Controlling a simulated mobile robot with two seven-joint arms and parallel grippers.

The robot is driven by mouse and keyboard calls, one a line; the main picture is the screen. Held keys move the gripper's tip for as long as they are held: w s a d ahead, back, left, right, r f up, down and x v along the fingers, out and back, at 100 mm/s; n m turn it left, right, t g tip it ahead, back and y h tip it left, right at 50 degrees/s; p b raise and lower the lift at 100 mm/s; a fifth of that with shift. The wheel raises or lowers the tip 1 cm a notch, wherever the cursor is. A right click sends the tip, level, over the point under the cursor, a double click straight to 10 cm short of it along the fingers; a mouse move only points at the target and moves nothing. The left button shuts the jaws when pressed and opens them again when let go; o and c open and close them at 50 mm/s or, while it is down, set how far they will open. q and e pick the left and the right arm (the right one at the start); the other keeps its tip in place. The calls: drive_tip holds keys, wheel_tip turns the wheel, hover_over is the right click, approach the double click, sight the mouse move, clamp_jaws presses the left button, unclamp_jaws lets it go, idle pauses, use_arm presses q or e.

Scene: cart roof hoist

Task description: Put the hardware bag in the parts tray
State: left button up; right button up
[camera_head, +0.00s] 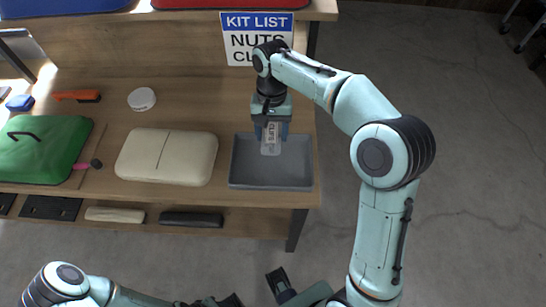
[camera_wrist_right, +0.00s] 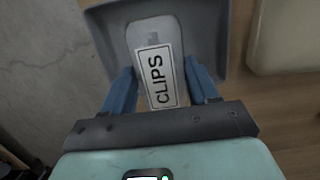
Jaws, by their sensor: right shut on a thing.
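The hardware bag (camera_head: 270,146) is a small clear-grey pouch with a white label; in the right wrist view the label on the bag (camera_wrist_right: 155,78) reads CLIPS. My right gripper (camera_head: 271,130) is shut on the bag, with one blue finger on each side. The bag hangs over the rear middle of the parts tray (camera_head: 270,186), a grey rectangular tray at the bench's right end. The tray wall also shows in the right wrist view (camera_wrist_right: 106,35). The gap between bag and tray floor is hard to judge. My left arm lies along the bottom edge; its jaws are unclear.
A beige padded case (camera_head: 166,157) lies just left of the tray. Further left are a green case (camera_head: 45,150), an orange-handled tool (camera_head: 77,96) and a white round lid (camera_head: 141,99). A KIT LIST sign (camera_head: 257,38) stands behind the tray. Open floor lies right of the bench.

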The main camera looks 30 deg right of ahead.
sight(272, 164)
wheel_tip(272, 164, down, 11)
drive_tip(key=shift+f+b, duration=0.2)
drive_tip(key=shift+b, duration=0.5)
drive_tip(key=shift+f, duration=0.2)
drive_tip(key=o, duration=1.1)
drive_tip(key=shift+r, duration=0.15)
drive_tip(key=r, duration=0.4)
drive_tip(key=w+r+p, duration=0.1)
drive_tip(key=r, duration=0.3)
drive_tip(key=d+r+p, duration=0.1)
drive_tip(key=r, duration=0.3)
drive_tip(key=shift+w, duration=0.3)
